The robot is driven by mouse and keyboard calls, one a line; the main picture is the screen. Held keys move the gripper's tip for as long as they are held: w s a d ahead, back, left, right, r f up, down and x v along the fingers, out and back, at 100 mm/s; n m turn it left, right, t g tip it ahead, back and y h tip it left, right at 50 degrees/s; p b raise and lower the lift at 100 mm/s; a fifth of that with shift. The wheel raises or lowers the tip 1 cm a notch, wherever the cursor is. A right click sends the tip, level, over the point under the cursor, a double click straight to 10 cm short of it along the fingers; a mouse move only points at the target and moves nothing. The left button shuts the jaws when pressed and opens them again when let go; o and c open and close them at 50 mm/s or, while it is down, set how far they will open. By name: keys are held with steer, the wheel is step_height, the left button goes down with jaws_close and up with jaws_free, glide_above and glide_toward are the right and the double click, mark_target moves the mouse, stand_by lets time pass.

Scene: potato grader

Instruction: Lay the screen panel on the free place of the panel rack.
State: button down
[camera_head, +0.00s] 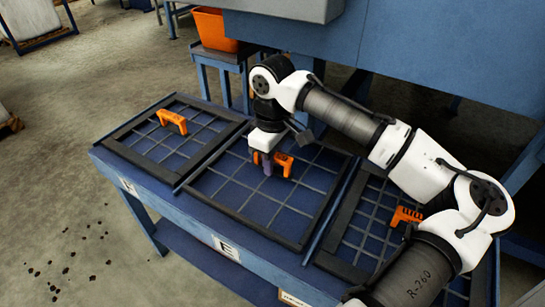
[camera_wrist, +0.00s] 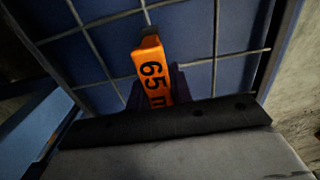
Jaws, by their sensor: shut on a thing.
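The screen panel (camera_head: 243,219), a dark-framed wire grid, lies over the middle place of the blue panel rack (camera_head: 178,212), above a white label reading E. It looks level and lined up with that place; whether it rests fully on the rack I cannot tell. My gripper (camera_head: 265,162) is shut on its orange handle (camera_head: 283,165). In the wrist view the handle (camera_wrist: 151,68), marked 65, stands between the fingers of my gripper (camera_wrist: 153,88), with the grid behind it. The fingertips are partly hidden.
Other panels with orange handles lie at left (camera_head: 140,157) and right (camera_head: 352,233) on the rack, close beside the middle one. My arm covers part of the right panel. An orange bin (camera_head: 214,29) and a blue machine (camera_head: 430,60) stand behind. Floor at left is open.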

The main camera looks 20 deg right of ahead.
steer(key=shift+f, duration=0.5)
stand_by(0.3)
steer(key=c, duration=1.2)
jaws_free()
steer(key=shift+o, duration=0.2)
